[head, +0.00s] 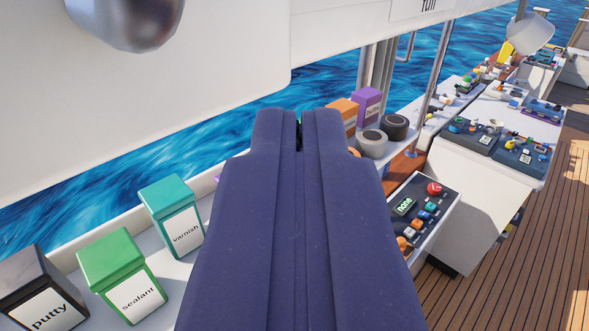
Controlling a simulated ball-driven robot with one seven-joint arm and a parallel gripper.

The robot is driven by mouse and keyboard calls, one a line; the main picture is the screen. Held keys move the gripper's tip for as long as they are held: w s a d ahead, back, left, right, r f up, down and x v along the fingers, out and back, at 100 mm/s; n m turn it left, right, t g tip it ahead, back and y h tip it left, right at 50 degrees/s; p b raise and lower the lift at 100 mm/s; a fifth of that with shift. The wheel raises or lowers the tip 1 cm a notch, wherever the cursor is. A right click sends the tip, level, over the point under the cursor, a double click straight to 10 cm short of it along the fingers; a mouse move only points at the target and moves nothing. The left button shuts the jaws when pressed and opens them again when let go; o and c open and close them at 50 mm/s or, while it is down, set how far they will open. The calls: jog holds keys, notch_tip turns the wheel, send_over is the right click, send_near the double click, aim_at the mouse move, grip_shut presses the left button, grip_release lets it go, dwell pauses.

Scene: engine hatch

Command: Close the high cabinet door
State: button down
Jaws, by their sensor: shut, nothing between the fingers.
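A white panel (150,110) with a rounded lower corner fills the upper left, and it looks like the high cabinet door. A shiny rounded metal piece (125,18), perhaps its knob, shows at the top, cut off by the frame edge. Behind it to the right is another white surface (345,28), which looks like part of the cabinet. How far the door stands open cannot be told. My gripper (299,117) is in the middle, dark blue, shut and empty, to the right of and apart from the knob in the picture.
Below the panel, a white ledge (205,262) holds a putty box (38,290), a sealant box (122,275) and a varnish box (172,217). A control box (423,212) with buttons is right of my gripper. Consoles (490,140) stand farther right. Wooden deck (520,270) is clear at lower right.

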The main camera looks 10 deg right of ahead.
jog(key=s+d+b, duration=0.2)
jog(key=s+d, duration=0.3)
jog(key=s, duration=0.4)
jog(key=shift+s+b, duration=0.2)
jog(key=shift+b, duration=0.2)
